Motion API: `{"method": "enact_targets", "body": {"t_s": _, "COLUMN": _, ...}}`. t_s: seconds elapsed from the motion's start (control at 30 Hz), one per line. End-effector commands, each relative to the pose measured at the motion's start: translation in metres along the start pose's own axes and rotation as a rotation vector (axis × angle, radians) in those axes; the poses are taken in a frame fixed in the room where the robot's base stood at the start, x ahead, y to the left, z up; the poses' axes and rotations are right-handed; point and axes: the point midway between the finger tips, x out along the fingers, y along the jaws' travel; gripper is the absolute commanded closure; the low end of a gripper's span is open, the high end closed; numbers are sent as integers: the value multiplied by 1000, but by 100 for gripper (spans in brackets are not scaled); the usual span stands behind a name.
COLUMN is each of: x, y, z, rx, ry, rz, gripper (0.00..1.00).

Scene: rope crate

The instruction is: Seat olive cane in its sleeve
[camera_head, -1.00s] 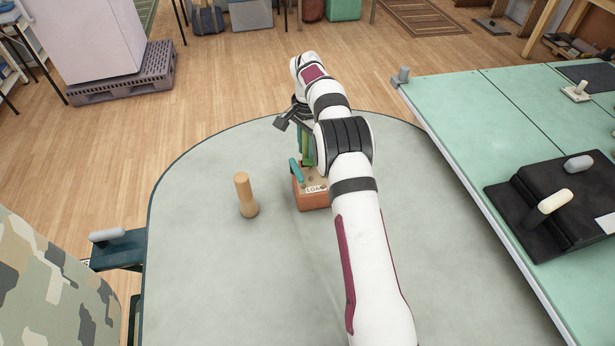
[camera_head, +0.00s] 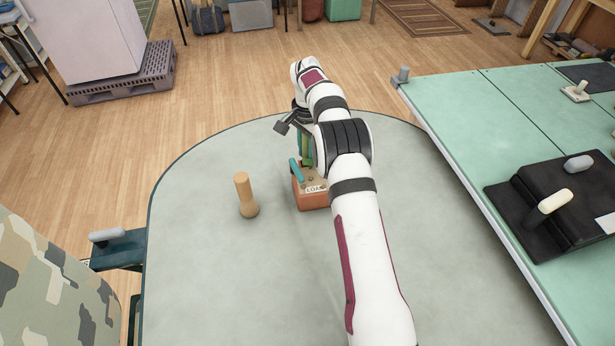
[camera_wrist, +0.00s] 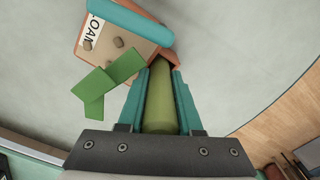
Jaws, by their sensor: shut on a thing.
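The olive cane (camera_wrist: 160,105) is held upright or nearly so between the teal fingers of my gripper (camera_wrist: 161,85). I cannot tell whether that end is inside a hole or just above the block. The block also shows in the head view (camera_head: 315,201), under my gripper (camera_head: 306,160). My arm hides part of the block in the head view, and no sleeve is clearly visible.
A bright green angled piece (camera_wrist: 110,82) lies beside the cane in the wrist view. A wooden peg (camera_head: 245,195) stands on the round grey table (camera_head: 215,270) left of the block. A green table (camera_head: 470,120) with black fixtures is at right. The table's front left is clear.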

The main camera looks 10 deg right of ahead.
Motion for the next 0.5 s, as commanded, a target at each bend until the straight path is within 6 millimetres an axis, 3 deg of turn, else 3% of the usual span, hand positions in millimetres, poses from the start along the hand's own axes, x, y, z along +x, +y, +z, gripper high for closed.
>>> {"method": "enact_targets", "body": {"t_s": 0.5, "x": 5, "y": 0, "z": 0, "rx": 0, "ry": 0, "rz": 0, "gripper": 100}}
